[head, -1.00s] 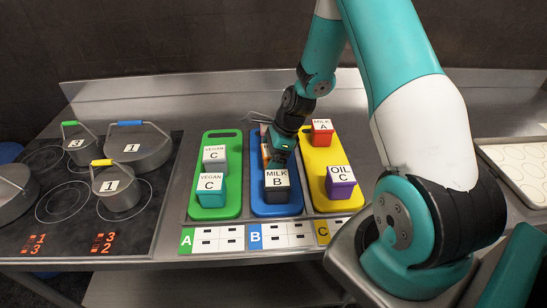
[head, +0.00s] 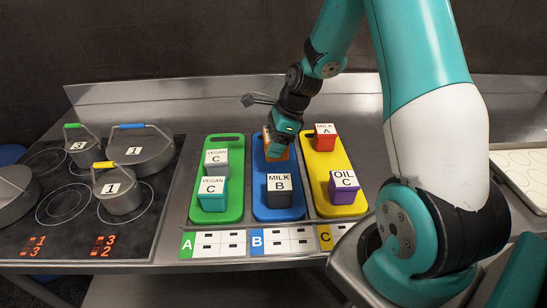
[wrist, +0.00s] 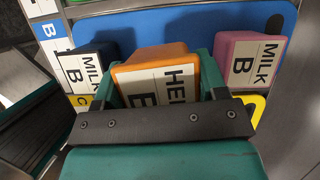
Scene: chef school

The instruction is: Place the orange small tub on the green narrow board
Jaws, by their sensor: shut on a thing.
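My gripper (head: 279,143) is shut on the orange tub (wrist: 155,58), which has a white label starting "HE". The tub sits between the two teal fingers in the wrist view. The green narrow board (head: 236,200) lies left of the blue board. It bears a grey VEGAN C tub (head: 216,165) at its middle and a teal VEGAN C tub (head: 212,198) in front. Its back part by the handle slot is bare.
The blue board (head: 262,213) also bears a black MILK B tub (head: 279,193) and a pink MILK B tub (wrist: 243,62). The yellow board (head: 333,165) on the right bears a red tub (head: 325,130) and a purple tub (head: 344,190). Pots stand on the hob (head: 60,200) at left.

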